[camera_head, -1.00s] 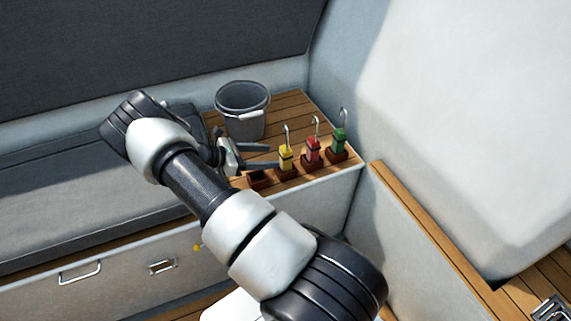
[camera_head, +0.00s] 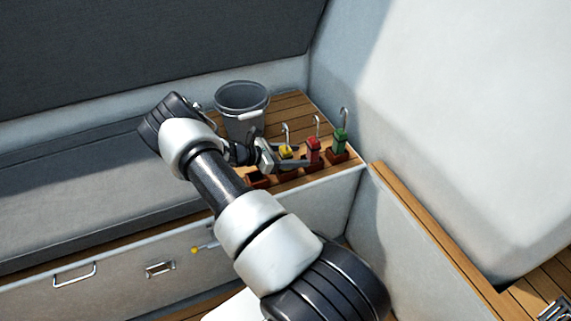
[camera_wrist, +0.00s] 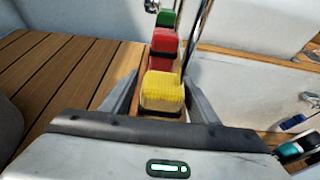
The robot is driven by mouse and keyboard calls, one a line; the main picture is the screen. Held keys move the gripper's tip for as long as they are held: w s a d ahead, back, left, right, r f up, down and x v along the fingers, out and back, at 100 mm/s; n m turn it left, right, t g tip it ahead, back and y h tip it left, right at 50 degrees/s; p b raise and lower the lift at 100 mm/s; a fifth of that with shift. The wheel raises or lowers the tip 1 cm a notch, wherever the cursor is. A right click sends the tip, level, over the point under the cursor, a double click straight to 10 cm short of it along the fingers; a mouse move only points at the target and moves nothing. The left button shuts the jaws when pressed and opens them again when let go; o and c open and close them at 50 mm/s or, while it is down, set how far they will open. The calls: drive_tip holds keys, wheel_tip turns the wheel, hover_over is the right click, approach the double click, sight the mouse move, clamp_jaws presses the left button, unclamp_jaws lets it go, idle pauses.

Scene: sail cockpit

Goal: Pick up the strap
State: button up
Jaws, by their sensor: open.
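Three rolled straps with metal hooks stand upright in a row of brown holders on the wooden shelf. The yellow strap (camera_head: 286,152) is nearest my arm, the red strap (camera_head: 313,151) is in the middle, and the green strap (camera_head: 340,143) is at the right end. My gripper (camera_head: 299,154) is open, with its fingers on either side of the yellow strap. In the wrist view the yellow strap (camera_wrist: 162,92) sits between the fingers, with the red strap (camera_wrist: 163,45) and green strap (camera_wrist: 166,18) beyond. I cannot tell whether a finger touches it.
A grey bucket (camera_head: 242,103) stands just behind my gripper on the shelf. An empty brown holder (camera_head: 258,180) is at the row's left end. A white wall rises right of the shelf. A grey cushion (camera_head: 90,190) lies to the left.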

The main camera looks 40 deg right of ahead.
drive_tip(key=c, duration=1.3)
drive_tip(key=shift+r, duration=0.1)
drive_tip(key=shift+c, duration=0.4)
